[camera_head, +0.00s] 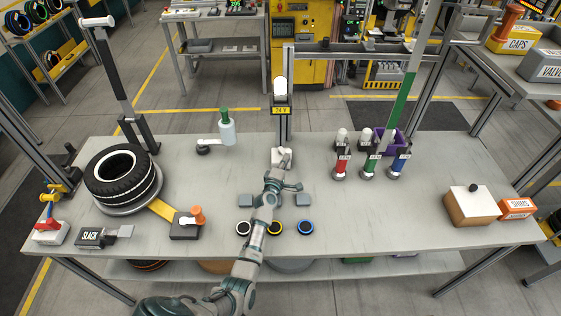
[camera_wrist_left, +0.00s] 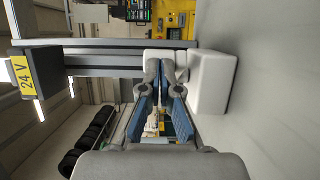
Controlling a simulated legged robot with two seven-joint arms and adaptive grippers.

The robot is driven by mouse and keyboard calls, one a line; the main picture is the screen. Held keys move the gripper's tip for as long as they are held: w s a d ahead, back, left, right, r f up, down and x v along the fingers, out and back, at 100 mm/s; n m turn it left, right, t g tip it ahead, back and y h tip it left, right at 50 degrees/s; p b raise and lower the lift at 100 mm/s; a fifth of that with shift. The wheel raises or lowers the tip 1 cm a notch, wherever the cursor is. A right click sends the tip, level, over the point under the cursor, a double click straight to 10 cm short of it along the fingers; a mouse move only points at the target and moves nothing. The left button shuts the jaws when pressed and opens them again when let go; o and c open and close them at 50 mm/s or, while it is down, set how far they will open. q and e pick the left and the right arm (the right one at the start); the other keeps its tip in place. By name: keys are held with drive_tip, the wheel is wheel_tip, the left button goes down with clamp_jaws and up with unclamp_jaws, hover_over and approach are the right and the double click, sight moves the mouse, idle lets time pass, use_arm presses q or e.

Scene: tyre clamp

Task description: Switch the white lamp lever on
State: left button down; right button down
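The white lamp lever (camera_wrist_left: 161,55) is a small white piece beside a white block (camera_wrist_left: 212,84) in the left wrist view. In the head view the white part (camera_head: 281,154) sits at the foot of the lamp post, partly hidden by my gripper. The lamp (camera_head: 280,88) is a white bulb above a yellow 24 V sign (camera_head: 281,110). My left gripper (camera_head: 285,164) is right at the white part. In the wrist view its fingertips (camera_wrist_left: 159,72) are close together in front of the lever, with a narrow gap; whether they hold it I cannot tell. My right gripper is not in view.
A tyre (camera_head: 123,178) lies at the left of the table. Red, green and blue handled tools (camera_head: 370,163) stand to the right. Small rings (camera_head: 275,227) lie near the front beside my arm.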

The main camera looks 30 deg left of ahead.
use_arm(q)
drive_tip(key=shift+w+d+r, duration=0.1)
drive_tip(key=shift+d+r, duration=0.1)
drive_tip(key=shift+d, duration=0.3)
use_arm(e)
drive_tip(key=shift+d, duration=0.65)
use_arm(q)
drive_tip(key=shift+a, duration=0.15)
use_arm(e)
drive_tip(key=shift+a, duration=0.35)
use_arm(q)
drive_tip(key=shift+d, duration=0.2)
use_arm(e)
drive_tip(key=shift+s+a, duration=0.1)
